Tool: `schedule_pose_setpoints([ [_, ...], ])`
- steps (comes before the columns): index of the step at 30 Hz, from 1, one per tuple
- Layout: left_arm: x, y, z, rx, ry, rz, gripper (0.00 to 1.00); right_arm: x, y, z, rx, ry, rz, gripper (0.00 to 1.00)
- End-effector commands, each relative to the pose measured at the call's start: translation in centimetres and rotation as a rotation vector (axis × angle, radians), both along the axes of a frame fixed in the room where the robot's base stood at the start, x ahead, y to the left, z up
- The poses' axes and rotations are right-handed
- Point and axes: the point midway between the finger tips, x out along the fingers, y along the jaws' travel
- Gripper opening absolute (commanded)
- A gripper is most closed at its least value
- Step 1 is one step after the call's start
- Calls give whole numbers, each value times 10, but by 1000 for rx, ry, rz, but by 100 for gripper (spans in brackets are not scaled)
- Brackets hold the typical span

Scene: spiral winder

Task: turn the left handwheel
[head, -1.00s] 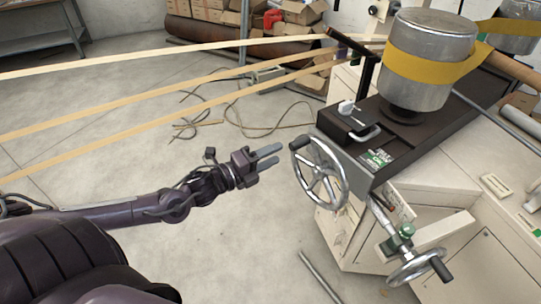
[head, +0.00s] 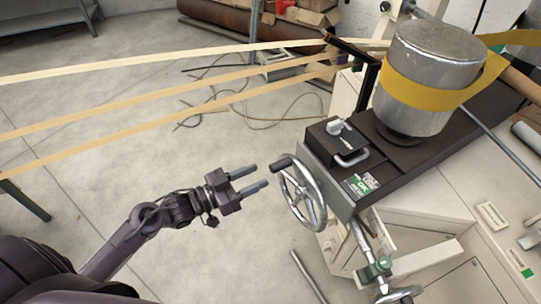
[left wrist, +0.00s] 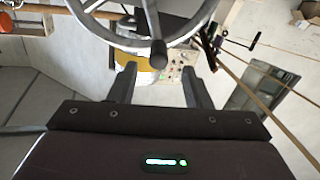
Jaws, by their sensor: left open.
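The left handwheel (head: 303,194) is a shiny metal wheel with spokes and a dark knob handle (head: 282,162) at its upper left rim. It is mounted on the near end of the dark machine bed. My left gripper (head: 260,176) is open and empty, just left of the wheel, its fingers pointing toward it with a small gap. In the left wrist view the wheel's rim (left wrist: 122,43) crosses the top, and the knob (left wrist: 158,56) hangs between and beyond the open fingers (left wrist: 160,82). I cannot tell the exact depth gap. My right gripper is not in view.
A second handwheel (head: 403,295) sits lower right, cut by the frame edge. A metal roll with yellow band (head: 432,75) stands on the bed (head: 410,165). Tan strips (head: 200,87) run across the back left. Cables (head: 255,122) lie on the floor; the floor left of the wheel is clear.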

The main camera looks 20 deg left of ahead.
Motion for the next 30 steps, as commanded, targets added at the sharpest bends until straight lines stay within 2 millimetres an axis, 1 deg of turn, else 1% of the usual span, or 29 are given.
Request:
schedule_pose_setpoints([
  [1, 4, -4, 2, -4, 0, -1, 44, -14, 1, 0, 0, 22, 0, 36],
  [3, 12, -10, 2, -3, -2, -1, 44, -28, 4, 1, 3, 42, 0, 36],
  [7, 29, -24, 3, -2, -4, 0, 44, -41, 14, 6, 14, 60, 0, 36],
  [11, 43, -37, 2, 0, -4, 0, 44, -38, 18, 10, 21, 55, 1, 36],
  [14, 51, -44, 2, 1, -3, 0, 44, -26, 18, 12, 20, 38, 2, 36],
  [18, 55, -48, 0, 4, -2, 0, 44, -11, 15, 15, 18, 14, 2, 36],
  [21, 56, -49, 0, 4, -3, 0, 44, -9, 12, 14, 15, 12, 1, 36],
  [25, 55, -48, 0, 4, -3, 0, 44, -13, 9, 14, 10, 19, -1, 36],
  [26, 55, -48, 0, 4, -3, 0, 42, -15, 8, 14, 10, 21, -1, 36],
  [30, 55, -48, 0, 4, -3, 0, 23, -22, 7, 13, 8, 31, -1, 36],
])
